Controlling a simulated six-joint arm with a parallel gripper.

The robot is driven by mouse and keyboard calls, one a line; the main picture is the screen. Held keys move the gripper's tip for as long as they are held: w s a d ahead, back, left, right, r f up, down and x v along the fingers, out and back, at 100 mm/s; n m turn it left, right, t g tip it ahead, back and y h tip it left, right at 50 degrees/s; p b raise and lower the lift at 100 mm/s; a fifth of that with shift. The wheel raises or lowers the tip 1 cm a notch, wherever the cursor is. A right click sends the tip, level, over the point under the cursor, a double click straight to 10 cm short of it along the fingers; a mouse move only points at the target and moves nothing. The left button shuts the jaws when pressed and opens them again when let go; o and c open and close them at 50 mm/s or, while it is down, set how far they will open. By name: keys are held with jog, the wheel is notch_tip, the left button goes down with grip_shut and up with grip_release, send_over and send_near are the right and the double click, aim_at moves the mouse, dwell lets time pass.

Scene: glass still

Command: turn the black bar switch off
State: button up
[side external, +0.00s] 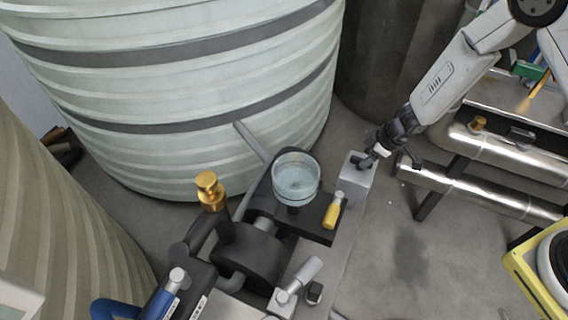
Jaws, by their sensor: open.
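A small light grey box (356,184) stands at the right end of the dark glass-still platform. A dark piece, which looks like the black bar switch (357,160), shows on its top, partly covered by my gripper. My gripper (369,161) comes down from the upper right, its fingers open at the top right of the box. I cannot tell whether the fingers touch the bar or which way the bar is set.
A glass bowl (295,180) of clear liquid and a yellow-handled valve (333,212) sit just left of the box. A brass-topped post (208,190) and a grey lever (299,278) stand farther left. Steel pipes (480,188) run at right. Open floor (410,255) lies below right.

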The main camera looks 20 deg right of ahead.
jog(key=shift+x, duration=1.05)
grip_shut()
